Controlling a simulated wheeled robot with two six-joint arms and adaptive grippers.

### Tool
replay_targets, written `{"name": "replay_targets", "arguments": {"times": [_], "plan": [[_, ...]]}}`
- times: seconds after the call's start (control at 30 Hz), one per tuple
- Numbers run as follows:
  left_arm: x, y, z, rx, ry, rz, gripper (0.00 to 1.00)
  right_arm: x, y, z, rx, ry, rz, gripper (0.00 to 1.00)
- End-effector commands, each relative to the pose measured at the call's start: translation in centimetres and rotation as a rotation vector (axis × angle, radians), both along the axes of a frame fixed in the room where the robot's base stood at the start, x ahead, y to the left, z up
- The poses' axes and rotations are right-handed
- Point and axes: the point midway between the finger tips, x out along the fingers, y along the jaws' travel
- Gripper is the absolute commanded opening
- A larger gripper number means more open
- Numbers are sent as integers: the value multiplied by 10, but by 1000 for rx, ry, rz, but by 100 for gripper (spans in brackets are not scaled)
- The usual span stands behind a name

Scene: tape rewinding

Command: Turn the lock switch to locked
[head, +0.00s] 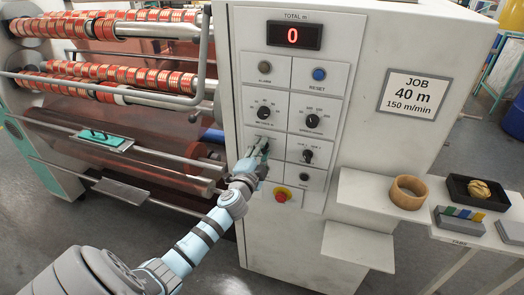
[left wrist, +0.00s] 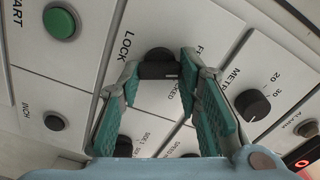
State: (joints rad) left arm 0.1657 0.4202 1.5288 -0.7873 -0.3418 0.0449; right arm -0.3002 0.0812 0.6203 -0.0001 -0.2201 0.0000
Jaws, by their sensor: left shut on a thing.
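The lock switch (left wrist: 158,66) is a dark knob with a raised bar, below the word LOCK on the white control panel (head: 285,78). In the left wrist view my left gripper (left wrist: 160,73) has its teal fingers on both sides of the knob, shut on it. A small pale mark shows at the bar's right end, near letters ending in CKED; a finger partly covers the labels. In the head view my left gripper (head: 258,150) reaches the panel's left column and mostly hides the switch. My right gripper is not in view.
The metre knob (left wrist: 252,105) and green start button (left wrist: 60,23) sit close by on the panel. A red emergency stop (head: 281,196) is below my wrist. Rollers with red tape (head: 110,80) are at left. A shelf at right holds a tape ring (head: 408,192).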

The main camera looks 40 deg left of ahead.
Motion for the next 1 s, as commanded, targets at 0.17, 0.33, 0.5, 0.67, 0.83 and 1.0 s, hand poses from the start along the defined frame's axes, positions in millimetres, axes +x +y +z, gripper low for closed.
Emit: {"name": "replay_targets", "arguments": {"times": [0.17, 0.33, 0.5, 0.67, 0.83, 1.0], "plan": [[0, 0, -1, 109, 40, 0, 4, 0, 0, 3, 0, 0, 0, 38], [0, 0, -1, 250, 90, 0, 4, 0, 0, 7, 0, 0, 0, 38], [0, 0, -2, 402, 144, 1, 4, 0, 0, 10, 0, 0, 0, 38], [0, -1, -3, 545, 193, 0, 4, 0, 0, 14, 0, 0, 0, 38], [0, 0, -4, 681, 240, -1, 4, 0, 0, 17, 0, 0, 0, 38], [0, 0, -4, 789, 280, 0, 4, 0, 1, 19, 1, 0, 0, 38]]}}
